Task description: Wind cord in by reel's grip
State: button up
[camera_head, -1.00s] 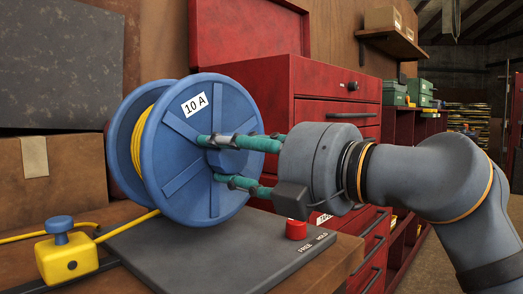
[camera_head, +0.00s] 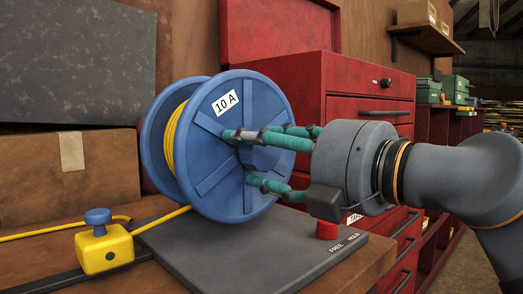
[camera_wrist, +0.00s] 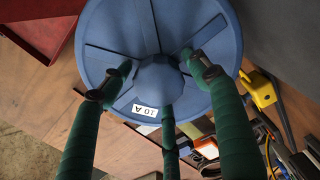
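The blue cord reel (camera_head: 207,190) stands upright with a "10 A" label on its near face. Yellow cord (camera_head: 172,142) is wound on its drum and runs out low to the left. A blue raised hub (camera_wrist: 160,82) sits at the middle of the face. My gripper (camera_head: 250,158) has green fingers placed around this hub, tips close to the reel face. They also surround it in the wrist view (camera_wrist: 158,80), two at the sides and one below. I cannot tell whether the fingertips press on the hub.
A yellow block with a blue knob (camera_head: 104,254) stands left of the dark base plate (camera_head: 240,262). A red button (camera_head: 327,229) sits on the plate by "FREE" and "HOLD" marks. A red drawer cabinet (camera_head: 370,90) stands behind; a cardboard box (camera_head: 100,185) is at left.

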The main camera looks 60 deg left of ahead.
dwell(0.3)
jog(key=shift+w+d, duration=0.25)
jog(key=shift+d, duration=0.2)
jog(key=v, duration=1.1)
jog(key=shift+x, duration=6)
jog(key=shift+d, duration=0.1)
